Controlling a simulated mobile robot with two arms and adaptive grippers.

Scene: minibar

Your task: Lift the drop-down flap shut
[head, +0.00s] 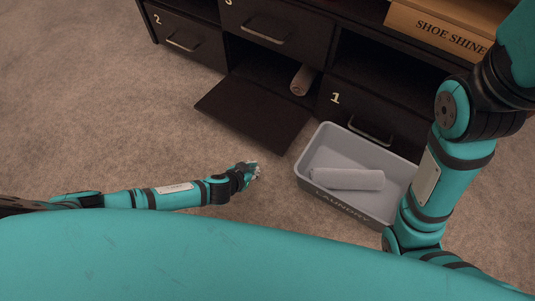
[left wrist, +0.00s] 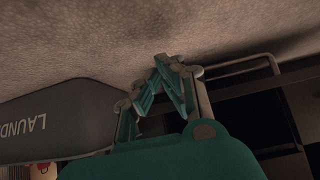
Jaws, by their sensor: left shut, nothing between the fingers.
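The drop-down flap (head: 255,115) is a dark panel, hanging open and reaching out from the cabinet (head: 190,65) in the head view. Behind it is an open compartment with a rolled grey item (head: 303,80) inside. My left gripper (head: 256,169) is in front of the flap, below its front edge in the picture, and apart from it. It is shut and empty. The left wrist view shows its fingers (left wrist: 165,62) closed together, with dark cabinet parts to the right. My right arm comes in at the right of the head view, but its gripper is out of sight.
A grey laundry bin (head: 309,172) with a rolled white towel (head: 347,179) stands right of my left gripper; it also shows in the left wrist view (left wrist: 60,120). Numbered drawers with bar handles flank the compartment. A shoe shine box (head: 437,27) sits on top. Carpet left is clear.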

